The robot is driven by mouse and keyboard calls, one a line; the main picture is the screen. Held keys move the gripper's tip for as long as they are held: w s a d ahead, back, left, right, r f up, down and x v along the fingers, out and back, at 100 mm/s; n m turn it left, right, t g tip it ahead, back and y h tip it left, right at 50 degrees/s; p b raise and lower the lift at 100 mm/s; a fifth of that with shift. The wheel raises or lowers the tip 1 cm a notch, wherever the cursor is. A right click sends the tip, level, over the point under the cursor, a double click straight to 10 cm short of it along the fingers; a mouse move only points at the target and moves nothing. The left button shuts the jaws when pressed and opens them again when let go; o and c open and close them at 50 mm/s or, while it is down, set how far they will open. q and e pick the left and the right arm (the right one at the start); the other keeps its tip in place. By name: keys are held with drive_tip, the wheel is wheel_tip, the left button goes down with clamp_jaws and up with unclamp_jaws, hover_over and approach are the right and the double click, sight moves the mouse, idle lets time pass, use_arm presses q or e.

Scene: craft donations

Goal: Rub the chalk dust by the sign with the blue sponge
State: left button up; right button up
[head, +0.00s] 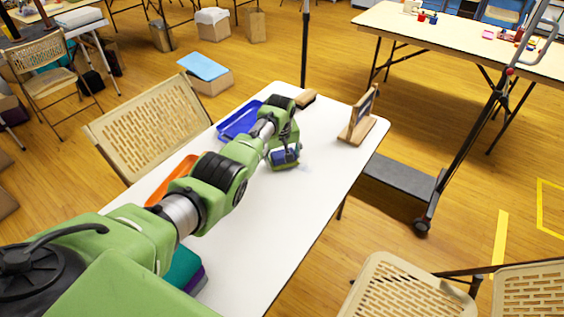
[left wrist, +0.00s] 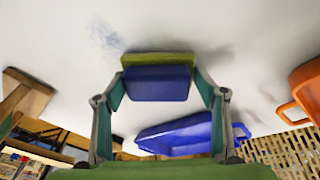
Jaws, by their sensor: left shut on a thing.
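My left gripper (head: 284,150) is over the white table and shut on the blue sponge (head: 286,158). In the left wrist view the sponge (left wrist: 156,84) sits between the fingertips (left wrist: 158,88), with its yellow-green layer toward the tabletop; whether it touches the top I cannot tell. The chalk dust (left wrist: 104,40) is a faint bluish smudge beside the sponge, and a pale trace of it (head: 304,167) shows in the head view just right of the gripper. The sign (head: 361,116) stands on a wooden base at the table's far right. My right gripper is out of view.
On the white table (head: 270,215) are a blue tray (head: 232,127), an orange tray (head: 166,186), a wooden-topped block (head: 307,98) and a teal and purple stack (head: 190,272) partly behind my arm. A beige chair (head: 150,128) stands at the left edge. The table's right side is clear.

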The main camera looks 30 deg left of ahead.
use_arm(q)
drive_tip(key=shift+w+f+b, duration=0.1)
drive_tip(key=shift+w+b, duration=0.3)
drive_tip(key=shift+b, duration=0.15)
drive_tip(key=shift+d, duration=0.1)
drive_tip(key=shift+d+r+p, duration=0.25)
drive_tip(key=shift+d+p, duration=0.05)
drive_tip(key=shift+p, duration=0.05)
drive_tip(key=shift+s+d+p, duration=0.1)
drive_tip(key=shift+d+p, duration=0.45)
drive_tip(key=shift+d, duration=0.15)
drive_tip(key=shift+s+d+f+p, duration=0.15)
drive_tip(key=shift+d+p, duration=0.2)
drive_tip(key=shift+d, duration=0.5)
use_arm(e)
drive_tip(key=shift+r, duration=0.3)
